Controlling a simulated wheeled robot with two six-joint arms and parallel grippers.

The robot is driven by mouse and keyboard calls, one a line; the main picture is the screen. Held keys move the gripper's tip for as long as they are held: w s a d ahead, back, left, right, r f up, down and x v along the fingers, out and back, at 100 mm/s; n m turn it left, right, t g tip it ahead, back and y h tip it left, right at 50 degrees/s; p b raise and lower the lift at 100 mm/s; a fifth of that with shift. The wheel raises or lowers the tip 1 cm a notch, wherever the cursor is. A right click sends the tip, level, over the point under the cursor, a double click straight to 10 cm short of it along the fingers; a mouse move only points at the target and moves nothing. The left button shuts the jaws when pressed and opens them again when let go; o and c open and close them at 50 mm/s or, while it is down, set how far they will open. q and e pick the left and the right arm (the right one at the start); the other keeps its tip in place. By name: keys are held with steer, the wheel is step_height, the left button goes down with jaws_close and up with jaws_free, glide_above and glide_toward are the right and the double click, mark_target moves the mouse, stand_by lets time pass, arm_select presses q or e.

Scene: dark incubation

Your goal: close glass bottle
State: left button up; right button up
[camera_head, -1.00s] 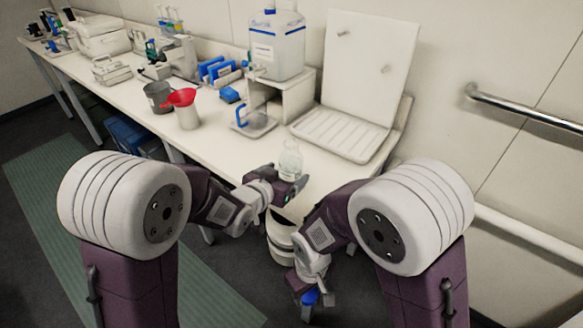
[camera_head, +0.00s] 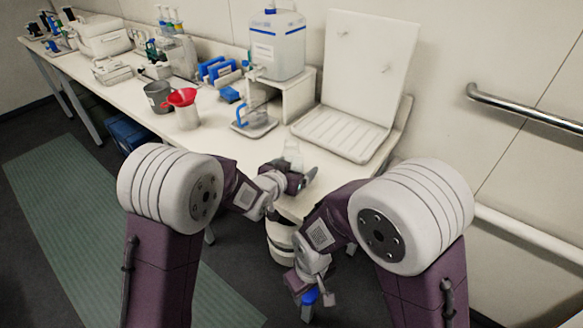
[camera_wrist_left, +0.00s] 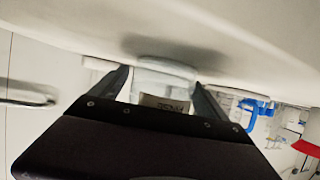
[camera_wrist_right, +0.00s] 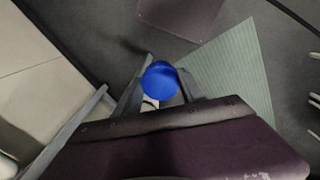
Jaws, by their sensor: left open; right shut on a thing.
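A clear glass bottle (camera_head: 292,158) stands upright near the bench's front edge. My left gripper (camera_head: 296,177) is at its near side. In the left wrist view the bottle (camera_wrist_left: 163,80), with a small printed label, lies between the two spread fingers; whether either finger touches it cannot be told. My right gripper (camera_head: 309,288) hangs low in front of the bench, shut on a blue cap (camera_head: 310,297). The cap also shows in the right wrist view (camera_wrist_right: 160,80), between the fingers. The bottle's lower part is partly hidden by my left gripper.
A drying rack (camera_head: 345,135) stands behind and right of the bottle. A big jug (camera_head: 277,50) on a stand (camera_head: 295,100), a red funnel (camera_head: 182,97) on a container and a grey beaker (camera_head: 158,97) are farther left. A white bin (camera_head: 280,240) stands below the bench edge.

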mark_target(294, 140)
arm_select(q)
steer(key=shift+c, duration=0.4)
